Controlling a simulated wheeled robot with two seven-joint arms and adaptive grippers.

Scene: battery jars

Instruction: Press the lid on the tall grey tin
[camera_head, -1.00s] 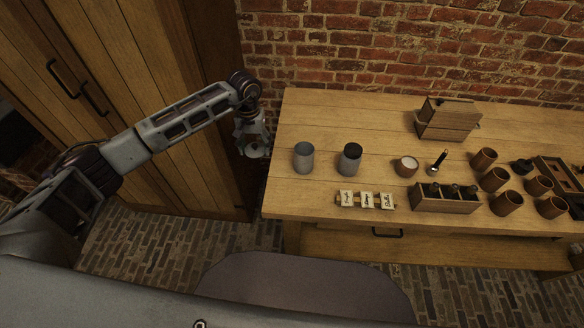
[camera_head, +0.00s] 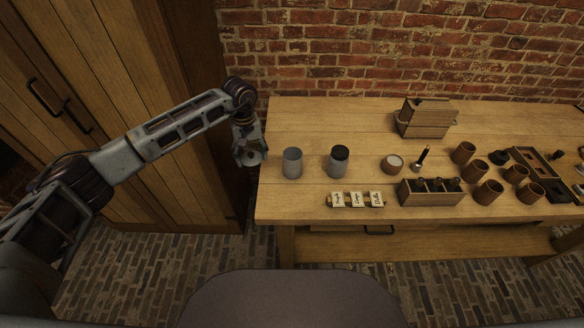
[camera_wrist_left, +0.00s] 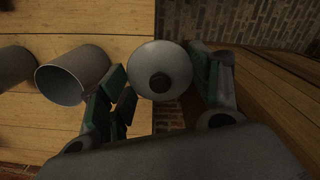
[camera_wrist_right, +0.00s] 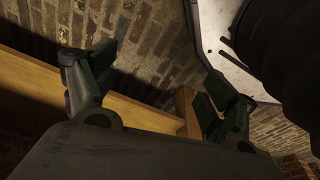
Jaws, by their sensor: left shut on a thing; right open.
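Two grey tins stand upright near the left end of the table. The left tin (camera_head: 292,163) is open and looks empty in the left wrist view (camera_wrist_left: 72,77). The other tin (camera_head: 339,162) has a dark top; I cannot tell whether that is a filling or a cover. My left gripper (camera_head: 250,158) is just left of the left tin, beside the table's left edge. It is shut on a round pale lid with a dark knob (camera_wrist_left: 160,70), apart from the tins. My right gripper (camera_wrist_right: 155,95) is open and empty over the floor, seen only in its wrist view.
Label cards (camera_head: 356,199) lie in front of the tins. A white-topped round pot (camera_head: 392,164), a dark upright tool (camera_head: 422,159), a bottle rack (camera_head: 431,194) and several brown cups (camera_head: 488,192) stand to the right. A wooden box (camera_head: 425,118) is behind. A wooden cabinet (camera_head: 130,110) stands left.

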